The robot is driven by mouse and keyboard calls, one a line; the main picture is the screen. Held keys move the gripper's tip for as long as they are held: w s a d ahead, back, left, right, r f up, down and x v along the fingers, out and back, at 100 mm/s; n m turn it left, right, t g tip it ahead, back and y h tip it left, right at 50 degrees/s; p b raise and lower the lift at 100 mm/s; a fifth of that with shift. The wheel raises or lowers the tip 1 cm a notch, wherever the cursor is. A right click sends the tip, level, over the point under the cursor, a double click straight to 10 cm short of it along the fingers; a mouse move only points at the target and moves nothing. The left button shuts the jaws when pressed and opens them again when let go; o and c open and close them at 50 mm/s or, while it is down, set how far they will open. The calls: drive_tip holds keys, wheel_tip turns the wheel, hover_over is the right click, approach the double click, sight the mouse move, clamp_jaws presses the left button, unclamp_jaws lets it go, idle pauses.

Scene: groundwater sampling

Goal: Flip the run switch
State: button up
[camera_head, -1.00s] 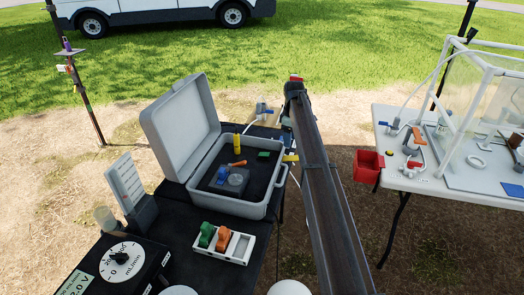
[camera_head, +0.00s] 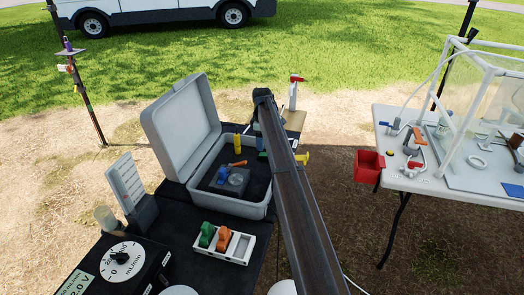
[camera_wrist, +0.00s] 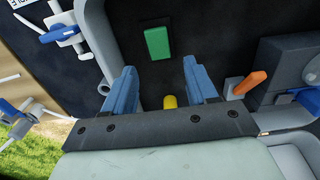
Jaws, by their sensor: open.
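I cannot make out a run switch for certain in either view. A black control box with a white mL/min dial (camera_head: 122,261) sits at the lower left of the head view, cut by the frame edge. A white holder (camera_head: 238,257) with a green piece (camera_head: 207,234) and an orange piece (camera_head: 223,239) stands to its right. My gripper (camera_wrist: 157,75) is open and empty in the wrist view, its two blue fingers apart above the open case's dark inside. In the head view my arm hides the fingers.
The open grey case (camera_head: 226,203) holds a yellow cylinder (camera_head: 237,142) and a blue piece (camera_head: 222,176). A green block (camera_wrist: 158,43) lies inside it. A red-topped post (camera_head: 294,92) stands behind. The white table (camera_head: 440,187) and red bin (camera_head: 369,165) are right.

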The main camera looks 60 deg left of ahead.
sight(262, 154)
drive_tip(key=shift+f, duration=2.5)
drive_tip(key=c, duration=1.1)
drive_tip(key=shift+o, duration=0.2)
drive_tip(key=shift+w+d+g+y, duration=0.15)
drive_tip(key=shift+d+g+y, duration=0.15)
drive_tip(key=shift+g+y, duration=0.2)
drive_tip(key=shift+w+r+g+y, duration=0.1)
drive_tip(key=shift+g+y, duration=0.5)
drive_tip(key=o, duration=1.1)
drive_tip(key=shift+c, duration=0.2)
